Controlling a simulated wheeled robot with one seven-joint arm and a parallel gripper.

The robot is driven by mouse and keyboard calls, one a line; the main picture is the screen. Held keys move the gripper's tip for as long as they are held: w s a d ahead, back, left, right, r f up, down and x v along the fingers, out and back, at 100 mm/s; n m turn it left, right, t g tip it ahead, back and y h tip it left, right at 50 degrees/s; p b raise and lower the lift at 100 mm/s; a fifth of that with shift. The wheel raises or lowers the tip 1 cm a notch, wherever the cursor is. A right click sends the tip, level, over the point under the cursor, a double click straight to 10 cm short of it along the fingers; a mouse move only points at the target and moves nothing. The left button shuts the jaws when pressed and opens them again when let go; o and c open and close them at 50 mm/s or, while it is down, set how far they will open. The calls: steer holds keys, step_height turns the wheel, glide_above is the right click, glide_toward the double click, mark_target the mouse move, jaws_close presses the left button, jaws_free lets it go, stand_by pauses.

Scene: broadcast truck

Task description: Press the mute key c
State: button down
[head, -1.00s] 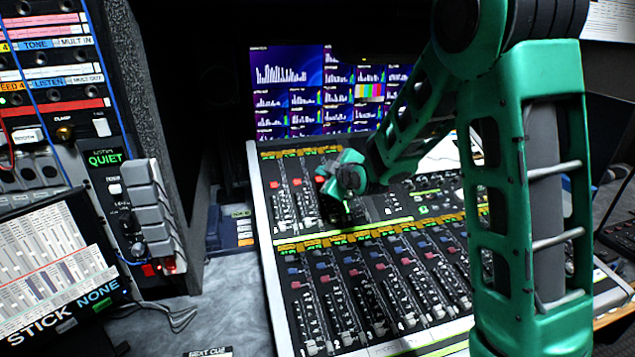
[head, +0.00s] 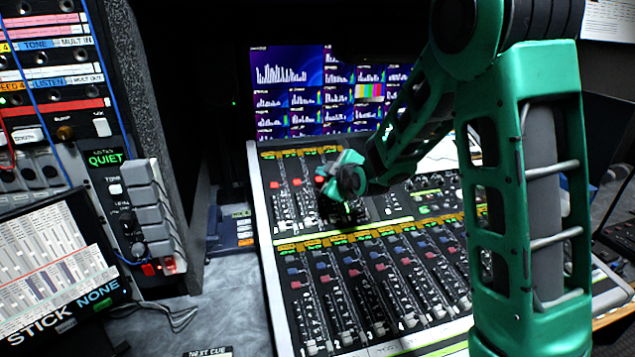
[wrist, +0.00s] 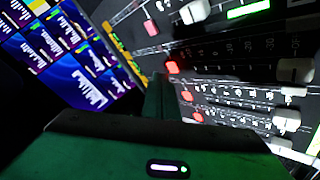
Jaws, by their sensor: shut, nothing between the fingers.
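The mixing console (head: 262,250) fills the middle of the head view, with red mute keys in its upper left bank. One red key (head: 297,182) shows left of my wrist, and another (head: 320,180) is right beside it. I cannot read which is key c. My gripper (head: 344,212) points down over this bank, its tips mostly hidden by the wrist. In the wrist view my gripper (wrist: 160,88) is shut and empty. A red key (wrist: 172,67) lies just past its tip, with others on both sides. I cannot tell whether the tip touches a key.
White fader caps (wrist: 296,70) stand close to the gripper. Monitor screens (head: 285,75) stand behind the console. A rack with a QUIET panel (head: 104,158) and a tablet (head: 45,260) are at the left. The grey desk (head: 225,300) is partly free left of the console.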

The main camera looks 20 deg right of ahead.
steer(key=shift+w+f, duration=0.1)
steer(key=shift+f, duration=0.1)
steer(key=shift+w+f, duration=0.15)
steer(key=shift+f, duration=0.25)
stand_by(0.8)
steer(key=shift+r, duration=0.1)
steer(key=shift+s+r, duration=0.35)
steer(key=shift+r, duration=0.4)
step_height(320, 180, up, 6)
steer(key=s, duration=0.2)
steer(key=shift+s+f, duration=0.2)
steer(key=shift+f, duration=0.05)
stand_by(0.4)
